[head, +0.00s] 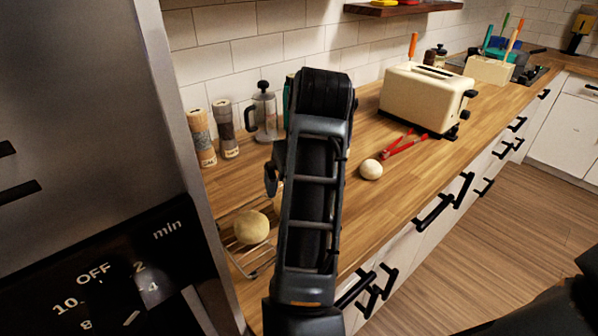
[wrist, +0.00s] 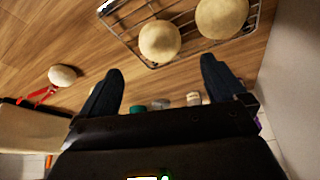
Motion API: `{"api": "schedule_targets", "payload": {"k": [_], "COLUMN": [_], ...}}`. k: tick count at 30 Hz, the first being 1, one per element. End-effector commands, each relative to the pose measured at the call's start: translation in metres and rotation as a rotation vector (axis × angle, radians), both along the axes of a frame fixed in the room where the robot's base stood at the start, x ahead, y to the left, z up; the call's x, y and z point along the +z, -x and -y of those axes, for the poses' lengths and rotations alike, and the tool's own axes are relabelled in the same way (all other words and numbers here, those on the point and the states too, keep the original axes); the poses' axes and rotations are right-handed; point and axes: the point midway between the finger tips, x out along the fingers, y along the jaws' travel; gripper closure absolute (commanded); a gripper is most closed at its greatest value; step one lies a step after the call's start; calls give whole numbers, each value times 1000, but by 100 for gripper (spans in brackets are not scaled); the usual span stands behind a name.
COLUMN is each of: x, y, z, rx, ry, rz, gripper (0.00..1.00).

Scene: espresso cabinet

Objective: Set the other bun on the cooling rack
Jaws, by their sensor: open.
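The wire cooling rack (head: 262,268) stands on the counter next to the tall appliance. One round tan bun (head: 251,228) is on it in the head view. The wrist view shows two buns within the outline of the rack (wrist: 128,42): one bun (wrist: 221,16) at the top and the other bun (wrist: 160,40) near a rack corner.
A small pale round object (head: 371,169) lies beside red tongs (head: 400,147). A cream toaster (head: 425,97) stands behind them. Two shakers (head: 201,138) and a French press (head: 264,112) stand near the wall. The counter front right of my arm is clear.

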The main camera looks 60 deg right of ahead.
Motion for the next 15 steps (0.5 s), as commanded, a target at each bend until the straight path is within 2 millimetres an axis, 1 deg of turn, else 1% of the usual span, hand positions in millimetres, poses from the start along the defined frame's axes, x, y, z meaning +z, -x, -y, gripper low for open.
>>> {"api": "schedule_targets", "payload": {"k": [1, 6, 15], "x": [9, 19, 23], "y": [1, 5, 7], "z": [-1, -3, -2], "rx": [-2, -1, -2], "ry": [1, 2, 13], "rz": [7, 5, 3], "gripper": [3, 3, 3]}}
